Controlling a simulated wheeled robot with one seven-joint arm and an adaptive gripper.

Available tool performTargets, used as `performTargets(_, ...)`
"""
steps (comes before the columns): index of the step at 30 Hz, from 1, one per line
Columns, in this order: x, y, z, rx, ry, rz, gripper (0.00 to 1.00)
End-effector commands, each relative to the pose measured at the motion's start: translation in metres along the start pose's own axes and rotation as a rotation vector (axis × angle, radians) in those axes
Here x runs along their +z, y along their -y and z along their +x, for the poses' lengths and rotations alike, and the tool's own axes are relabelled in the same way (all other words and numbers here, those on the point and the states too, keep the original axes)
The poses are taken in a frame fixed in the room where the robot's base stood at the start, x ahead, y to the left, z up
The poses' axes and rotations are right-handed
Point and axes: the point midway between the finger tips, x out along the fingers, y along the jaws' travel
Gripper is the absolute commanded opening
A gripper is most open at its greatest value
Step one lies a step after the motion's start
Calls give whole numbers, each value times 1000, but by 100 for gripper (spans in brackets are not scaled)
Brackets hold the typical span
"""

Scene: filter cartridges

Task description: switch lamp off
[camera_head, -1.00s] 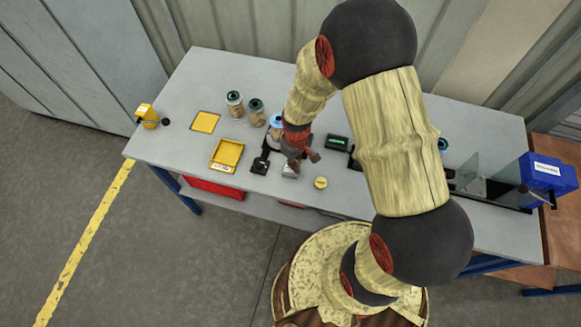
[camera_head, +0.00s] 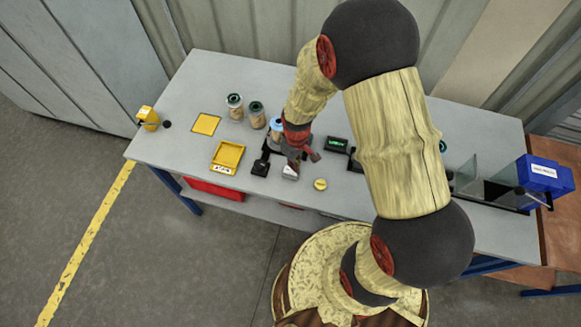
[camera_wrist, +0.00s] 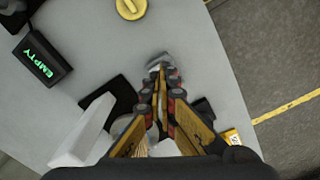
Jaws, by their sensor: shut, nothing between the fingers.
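My gripper (camera_head: 292,163) is shut and empty, pointing down near the front edge of the grey workbench. In the wrist view its fingertips (camera_wrist: 160,72) meet right at a small grey-white block (camera_wrist: 158,60). The block also shows in the head view (camera_head: 290,172), directly below the fingers. Whether they touch it, I cannot tell. The fingers partly hide the block, so a switch on it is not clear. No lamp can be picked out with certainty, and its lit state cannot be told.
A display (camera_wrist: 40,65) reading EMPTY in green and a round yellow knob (camera_head: 320,184) are near my gripper. A yellow tray (camera_head: 228,155), dark-lidded jars (camera_head: 235,107) and a black device (camera_head: 260,166) are to the left. A blue box (camera_head: 545,173) is at the far right.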

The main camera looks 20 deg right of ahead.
Motion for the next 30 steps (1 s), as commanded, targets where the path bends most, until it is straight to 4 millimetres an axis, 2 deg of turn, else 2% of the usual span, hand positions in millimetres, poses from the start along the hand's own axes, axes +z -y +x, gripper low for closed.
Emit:
performTargets(18, 0, 0, -46, 0, 1, 0, 0)
performTargets(30, 0, 0, -47, 0, 1, 0, 0)
